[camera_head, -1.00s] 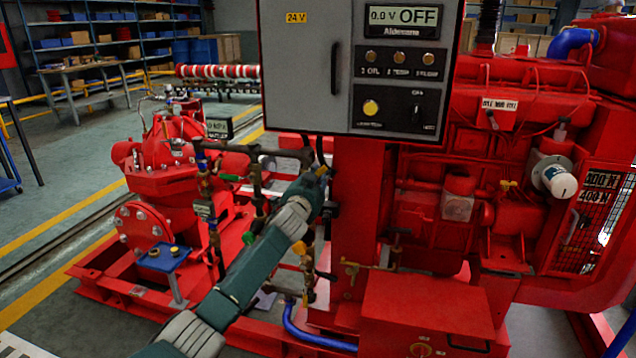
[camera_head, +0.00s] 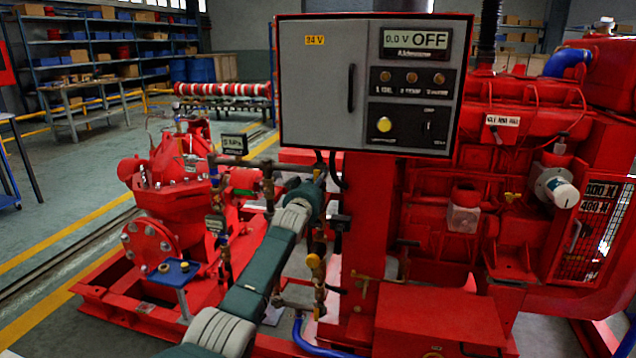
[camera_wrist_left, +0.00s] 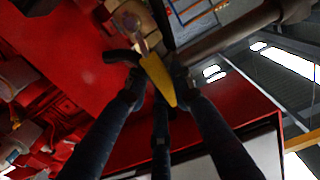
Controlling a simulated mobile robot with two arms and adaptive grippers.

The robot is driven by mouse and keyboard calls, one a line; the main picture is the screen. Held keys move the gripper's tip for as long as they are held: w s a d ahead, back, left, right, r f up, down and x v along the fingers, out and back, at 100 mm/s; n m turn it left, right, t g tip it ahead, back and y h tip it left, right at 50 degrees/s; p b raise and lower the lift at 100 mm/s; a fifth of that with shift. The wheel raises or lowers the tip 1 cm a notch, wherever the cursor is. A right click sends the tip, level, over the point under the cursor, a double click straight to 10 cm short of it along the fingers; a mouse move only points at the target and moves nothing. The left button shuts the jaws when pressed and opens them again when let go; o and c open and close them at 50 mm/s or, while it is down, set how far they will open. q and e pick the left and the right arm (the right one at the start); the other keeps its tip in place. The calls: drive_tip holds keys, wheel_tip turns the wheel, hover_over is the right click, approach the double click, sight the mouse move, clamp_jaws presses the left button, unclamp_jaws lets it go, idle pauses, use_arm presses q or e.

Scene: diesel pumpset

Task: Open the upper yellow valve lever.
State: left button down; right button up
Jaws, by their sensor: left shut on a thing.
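The upper yellow valve lever (camera_wrist_left: 158,80) shows in the left wrist view, pointing down between my gripper's dark fingers beside a metal pipe. My left gripper (camera_wrist_left: 158,88) is shut on this lever, with fingertips on both sides of it. In the head view my green and grey left arm reaches up to the pipework below the control box, and its wrist hides the upper lever and most of the gripper. My right gripper is in neither view.
The grey control box (camera_head: 375,85), reading OFF, overhangs just above my left wrist. The red engine (camera_head: 520,150) stands to the right. A red pump (camera_head: 160,185) and a small blue stand (camera_head: 175,272) are on the left. Open floor lies at the far left.

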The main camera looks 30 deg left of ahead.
use_arm(q)
drive_tip(key=shift+a+f+n, duration=0.1)
drive_tip(key=shift+f+n, duration=0.05)
drive_tip(key=shift+n, duration=0.15)
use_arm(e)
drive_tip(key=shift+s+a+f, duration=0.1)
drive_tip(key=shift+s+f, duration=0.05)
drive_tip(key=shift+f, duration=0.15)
use_arm(q)
drive_tip(key=c, duration=1.4)
unclamp_jaws()
drive_tip(key=shift+c, duration=0.2)
drive_tip(key=shift+s, duration=0.1)
drive_tip(key=v, duration=1.2)
